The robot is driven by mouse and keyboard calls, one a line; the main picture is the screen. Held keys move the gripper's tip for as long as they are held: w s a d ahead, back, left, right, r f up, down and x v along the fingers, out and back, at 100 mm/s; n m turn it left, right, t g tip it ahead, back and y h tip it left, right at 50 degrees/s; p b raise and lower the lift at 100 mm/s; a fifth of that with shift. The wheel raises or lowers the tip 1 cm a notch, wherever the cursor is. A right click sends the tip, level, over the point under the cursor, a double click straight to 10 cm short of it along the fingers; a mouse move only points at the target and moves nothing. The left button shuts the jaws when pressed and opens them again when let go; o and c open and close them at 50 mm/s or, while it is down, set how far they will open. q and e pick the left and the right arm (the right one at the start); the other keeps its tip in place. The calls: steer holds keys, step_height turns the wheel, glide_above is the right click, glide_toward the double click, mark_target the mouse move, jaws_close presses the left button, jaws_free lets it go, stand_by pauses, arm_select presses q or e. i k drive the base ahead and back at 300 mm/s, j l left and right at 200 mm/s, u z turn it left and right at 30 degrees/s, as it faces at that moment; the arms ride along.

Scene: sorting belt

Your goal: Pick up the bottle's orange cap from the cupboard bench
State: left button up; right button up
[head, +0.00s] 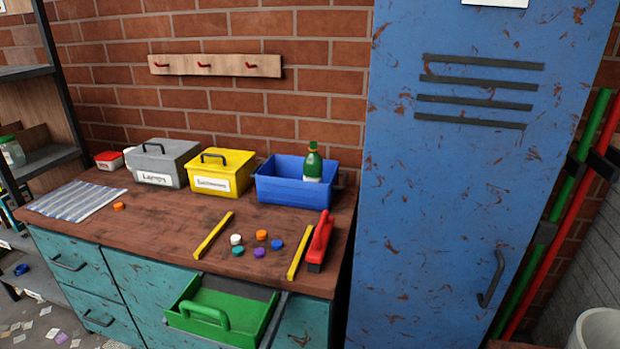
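Two small orange caps lie on the brown top of the cupboard bench (165,228). One orange cap (262,235) is between two yellow strips, among white, teal, purple and blue caps. The other orange cap (118,206) lies alone at the left, beside a striped cloth. I cannot tell from their looks which belongs to the bottle. Neither of my grippers is in view.
Grey (160,165) and yellow (217,179) lidded boxes stand along the wall. A red-handled brush (320,243) lies by the right strip (300,246). A green drawer or tray (225,310) juts out at the front. A blue locker (460,190) stands right of the bench.

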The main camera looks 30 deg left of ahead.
mark_target(118, 207)
steer(key=u, duration=2.05)
steer(key=i+j, duration=0.3)
steer(key=i+j+z, duration=0.15)
steer(key=j, duration=0.3)
steer(key=i+j, duration=0.4)
steer(key=i+j+z, duration=0.15)
steer(key=j, duration=0.3)
steer(key=i, duration=0.1)
